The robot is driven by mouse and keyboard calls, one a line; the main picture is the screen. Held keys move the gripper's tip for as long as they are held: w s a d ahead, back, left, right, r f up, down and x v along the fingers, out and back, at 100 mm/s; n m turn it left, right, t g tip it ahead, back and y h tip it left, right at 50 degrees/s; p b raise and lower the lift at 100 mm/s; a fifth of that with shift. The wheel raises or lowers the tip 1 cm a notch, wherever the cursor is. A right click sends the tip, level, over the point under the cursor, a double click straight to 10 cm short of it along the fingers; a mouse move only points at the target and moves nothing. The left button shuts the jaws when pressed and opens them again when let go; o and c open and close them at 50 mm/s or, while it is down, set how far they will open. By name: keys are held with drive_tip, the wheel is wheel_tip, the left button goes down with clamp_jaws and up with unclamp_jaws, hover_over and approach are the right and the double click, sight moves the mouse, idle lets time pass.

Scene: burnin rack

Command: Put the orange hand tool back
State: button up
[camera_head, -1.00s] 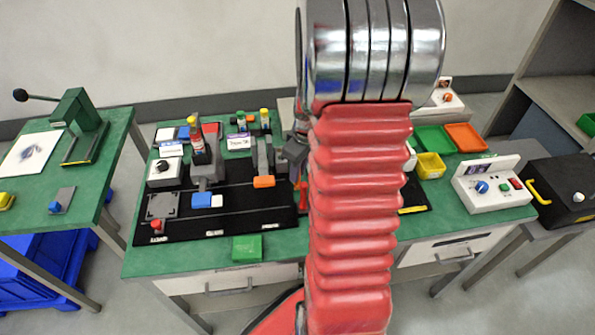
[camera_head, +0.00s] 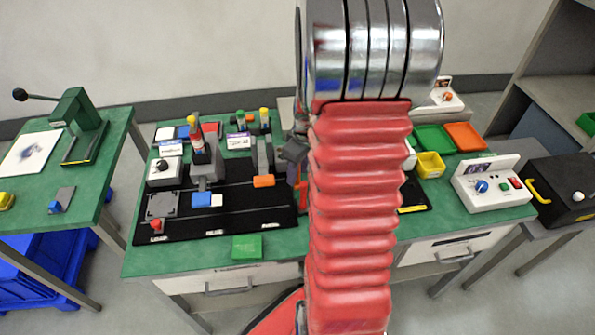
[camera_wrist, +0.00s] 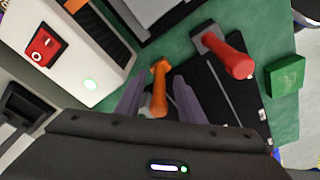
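The orange hand tool (camera_wrist: 158,90) shows in the wrist view between the two grey-purple fingers of my gripper (camera_wrist: 157,98). Its short head is at the far end and its handle runs toward my palm. The fingers are apart, with a narrow gap visible on each side of the tool; I see no clear contact. In the head view, my gripper (camera_head: 294,151) shows only partly at the left edge of my red arm, which hides much of the bench behind it. I cannot make out the tool surely there.
A red-handled part (camera_wrist: 232,56) and a green block (camera_wrist: 286,75) are at right in the wrist view; a white box with a red switch (camera_wrist: 42,46) is at left. The head view shows a black mat (camera_head: 245,210), a yellow bin (camera_head: 430,165) and a white control box (camera_head: 487,190).

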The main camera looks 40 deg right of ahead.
wheel_tip(320, 180, up, 12)
drive_tip(key=s, duration=0.1)
drive_tip(key=shift+s+d, duration=0.2)
drive_tip(key=shift+s, duration=0.2)
idle(0.6)
drive_tip(key=shift+m+t+h, duration=0.5)
drive_tip(key=shift+t, duration=0.3)
drive_tip(key=a+r, duration=0.2)
drive_tip(key=a, duration=0.3)
drive_tip(key=a+r, duration=0.2)
drive_tip(key=a, duration=0.3)
drive_tip(key=s+a+r, duration=0.1)
drive_tip(key=a+r, duration=0.2)
drive_tip(key=a, duration=0.2)
drive_tip(key=shift+s+a, duration=0.1)
drive_tip(key=shift+a, duration=0.3)
drive_tip(key=s+a+r+t, duration=0.1)
drive_tip(key=s+a, duration=0.2)
drive_tip(key=a, duration=0.3)
drive_tip(key=s+a+r+m+t, duration=0.1)
drive_tip(key=s+a, duration=0.3)
drive_tip(key=a, duration=0.2)
drive_tip(key=shift+y, duration=0.3)
drive_tip(key=shift+s+r, duration=0.1)
